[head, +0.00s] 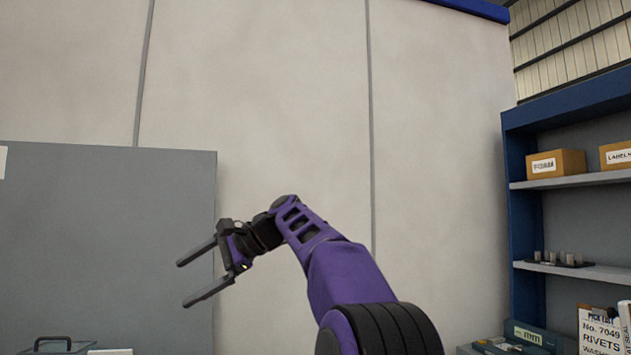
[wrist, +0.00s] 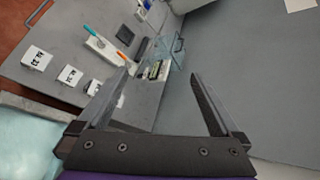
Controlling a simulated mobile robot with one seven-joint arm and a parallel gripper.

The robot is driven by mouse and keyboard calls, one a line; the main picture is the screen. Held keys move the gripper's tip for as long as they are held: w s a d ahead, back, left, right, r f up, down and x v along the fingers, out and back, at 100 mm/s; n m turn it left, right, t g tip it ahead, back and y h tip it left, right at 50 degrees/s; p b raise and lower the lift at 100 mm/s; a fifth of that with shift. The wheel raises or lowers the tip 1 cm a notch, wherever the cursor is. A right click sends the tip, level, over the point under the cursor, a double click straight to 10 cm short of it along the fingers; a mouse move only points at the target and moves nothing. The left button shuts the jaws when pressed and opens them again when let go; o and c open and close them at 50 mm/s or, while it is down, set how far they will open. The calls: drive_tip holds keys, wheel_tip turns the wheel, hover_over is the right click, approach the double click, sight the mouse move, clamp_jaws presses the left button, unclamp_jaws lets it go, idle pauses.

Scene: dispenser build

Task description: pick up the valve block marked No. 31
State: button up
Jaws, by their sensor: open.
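My gripper (head: 184,284) is open and empty, raised in front of a grey panel in the head view. In the wrist view its open fingers (wrist: 159,76) point over the bench, with the labels to their left.
On the bench (wrist: 62,45), a white tray (wrist: 105,46) holds a blue and an orange tool, near a clear container (wrist: 173,52). A grey panel (head: 110,240) stands at left in the head view. A blue shelf unit (head: 520,200) with boxes (head: 556,164) is at right.

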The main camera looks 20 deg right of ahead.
drive_tip(key=w+d+f+m+g+y, duration=0.1)
drive_tip(key=w+d+f+m+g, duration=0.15)
drive_tip(key=f, duration=0.95)
drive_tip(key=w+d+f+m+g+y, duration=0.1)
drive_tip(key=w+d+f+m, duration=0.15)
drive_tip(key=f, duration=0.85)
drive_tip(key=w+d+f+m+g+y, duration=0.15)
drive_tip(key=d+f, duration=0.25)
drive_tip(key=f, duration=0.8)
drive_tip(key=shift+m+h, duration=0.25)
drive_tip(key=shift+h, duration=0.1)
drive_tip(key=x, duration=0.7)
drive_tip(key=w+r+b+x, duration=0.1)
drive_tip(key=x, duration=0.3)
drive_tip(key=shift+a+r, duration=0.1)
drive_tip(key=shift+a, duration=0.1)
drive_tip(key=shift+b+x, duration=0.35)
drive_tip(key=shift+x, duration=2.8)
drive_tip(key=shift+w, duration=0.15)
clamp_jaws()
drive_tip(key=shift+r, duration=0.15)
